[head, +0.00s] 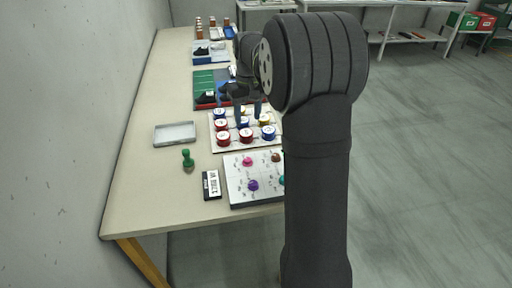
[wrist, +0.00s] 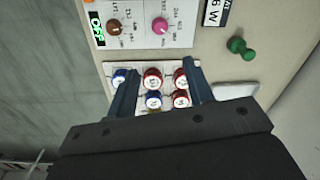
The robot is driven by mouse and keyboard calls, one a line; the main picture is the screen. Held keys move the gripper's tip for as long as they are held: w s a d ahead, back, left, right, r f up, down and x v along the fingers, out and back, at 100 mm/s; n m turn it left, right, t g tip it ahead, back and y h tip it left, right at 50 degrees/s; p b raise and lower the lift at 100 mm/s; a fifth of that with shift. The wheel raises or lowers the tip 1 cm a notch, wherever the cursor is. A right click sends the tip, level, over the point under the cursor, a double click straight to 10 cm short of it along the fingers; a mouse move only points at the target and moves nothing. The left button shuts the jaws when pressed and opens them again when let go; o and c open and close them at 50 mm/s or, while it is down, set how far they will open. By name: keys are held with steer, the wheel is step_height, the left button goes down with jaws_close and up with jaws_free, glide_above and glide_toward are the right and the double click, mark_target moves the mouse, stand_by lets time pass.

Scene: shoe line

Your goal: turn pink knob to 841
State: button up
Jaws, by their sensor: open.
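The pink knob (head: 248,161) sits at the upper left of a white panel (head: 237,194) on the table in the head view. In the wrist view the pink knob (wrist: 160,26) is near the top, with small printed marks around it that are too small to read surely. My gripper (head: 248,108) is open above the board of round caps, beyond the panel. In the wrist view its two fingers (wrist: 158,78) stand apart with caps visible between them, and the knob is beyond the fingertips. My gripper is not touching the knob.
The panel also has a brown knob (head: 276,157), a purple knob (head: 253,185) and a teal one partly hidden by my arm. Red, blue and yellow caps stand on a board (head: 214,131). A green pawn-like piece (head: 188,158), labelled black block (head: 212,184) and grey tray (head: 174,133) lie left.

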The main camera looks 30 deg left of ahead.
steer(key=n, duration=0.1)
glide_toward(247, 159)
steer(key=shift+n, duration=0.3)
step_height(247, 159, down, 8)
stand_by(0.3)
steer(key=c, duration=1)
